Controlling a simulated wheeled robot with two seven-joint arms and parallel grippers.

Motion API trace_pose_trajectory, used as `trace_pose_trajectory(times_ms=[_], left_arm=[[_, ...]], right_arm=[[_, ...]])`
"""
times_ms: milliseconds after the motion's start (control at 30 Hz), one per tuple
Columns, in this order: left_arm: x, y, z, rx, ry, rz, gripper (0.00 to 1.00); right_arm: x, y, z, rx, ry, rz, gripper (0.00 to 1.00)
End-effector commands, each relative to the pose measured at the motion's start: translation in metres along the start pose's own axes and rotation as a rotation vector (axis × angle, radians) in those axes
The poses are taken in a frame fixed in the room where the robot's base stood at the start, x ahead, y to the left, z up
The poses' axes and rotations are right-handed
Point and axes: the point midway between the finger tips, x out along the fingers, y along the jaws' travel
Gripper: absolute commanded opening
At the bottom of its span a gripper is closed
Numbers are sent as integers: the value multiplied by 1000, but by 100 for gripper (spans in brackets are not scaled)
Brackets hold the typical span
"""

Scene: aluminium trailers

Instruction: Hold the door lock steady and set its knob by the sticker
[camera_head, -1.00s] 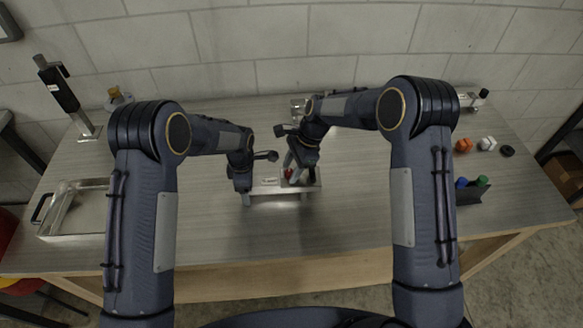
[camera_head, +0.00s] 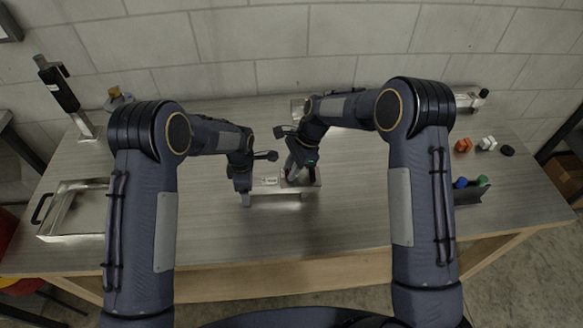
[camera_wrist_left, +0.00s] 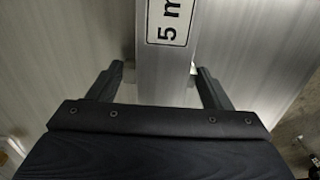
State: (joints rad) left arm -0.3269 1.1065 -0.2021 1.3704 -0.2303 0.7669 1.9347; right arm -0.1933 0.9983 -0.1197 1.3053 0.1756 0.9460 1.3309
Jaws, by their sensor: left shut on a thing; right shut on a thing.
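The door lock (camera_head: 280,192) is a long silver metal piece on the middle of the table. A small white sticker (camera_head: 269,181) sits on it; in the left wrist view the sticker (camera_wrist_left: 168,22) reads "5 m", the rest cut off. My left gripper (camera_head: 245,198) is shut on the lock's left end; in the left wrist view its fingers (camera_wrist_left: 158,88) stand either side of the bar. My right gripper (camera_head: 289,176) is shut at the lock's right part, on the knob, of which only a little dark red shows. The knob's angle is hidden.
A black device on a stand (camera_head: 63,92) is at the back left. An orange part (camera_head: 463,145), a white part (camera_head: 487,143) and a dark holder (camera_head: 471,193) are at the right. The table front is clear.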

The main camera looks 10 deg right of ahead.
Motion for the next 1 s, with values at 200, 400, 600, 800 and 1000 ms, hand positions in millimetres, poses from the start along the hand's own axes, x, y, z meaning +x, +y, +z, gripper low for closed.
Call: trace_pose_trajectory(times_ms=[200, 400, 600, 800, 1000], left_arm=[[0, 0, 0, 1, 1, 0, 39], [0, 0, 0, 2, 1, 0, 39], [0, 0, 0, 2, 1, 0, 39], [0, 0, 0, 2, 1, -1, 39], [0, 0, 0, 2, 1, -1, 39]], right_arm=[[0, -2, 0, -120, 0, 50, 0], [0, -3, 0, -277, 0, 115, 0], [1, -4, 0, -430, 0, 177, 0], [1, -5, 1, -555, 1, 229, 0], [0, -6, 1, -636, 2, 261, 0]])
